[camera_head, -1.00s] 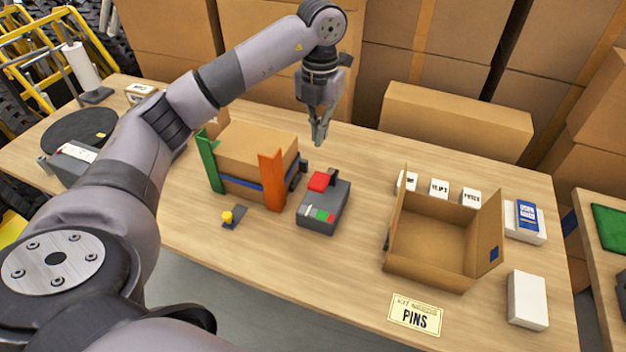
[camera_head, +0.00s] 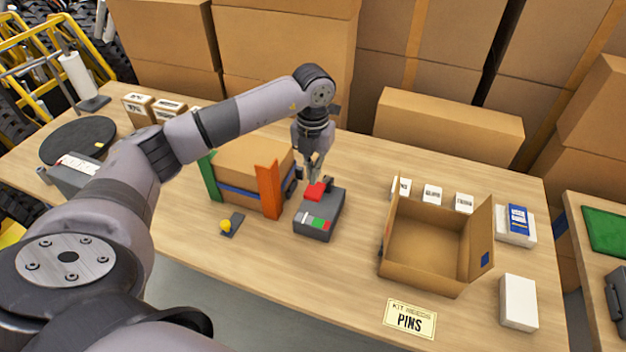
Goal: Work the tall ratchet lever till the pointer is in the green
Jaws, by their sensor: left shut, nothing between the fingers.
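A dark grey box (camera_head: 319,230) stands on the table, with a red block (camera_head: 315,192) on top and a white, green and red scale (camera_head: 318,222) on its front. I cannot make out a pointer on the scale. A dark upright piece (camera_head: 329,184) rises behind the red block; I cannot tell if it is the tall lever. A small dark base with a yellow knob (camera_head: 226,226) lies to the left. My left gripper (camera_head: 315,180) is shut and empty, pointing down with its tips right at the red block; contact is unclear. My right gripper is not in view.
A strapped carton (camera_head: 252,163) between green and orange uprights (camera_head: 268,190) stands just left of the grey box. An open cardboard box (camera_head: 425,274) is to the right, behind a PINS card (camera_head: 410,318). Bare table lies in front of the grey box.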

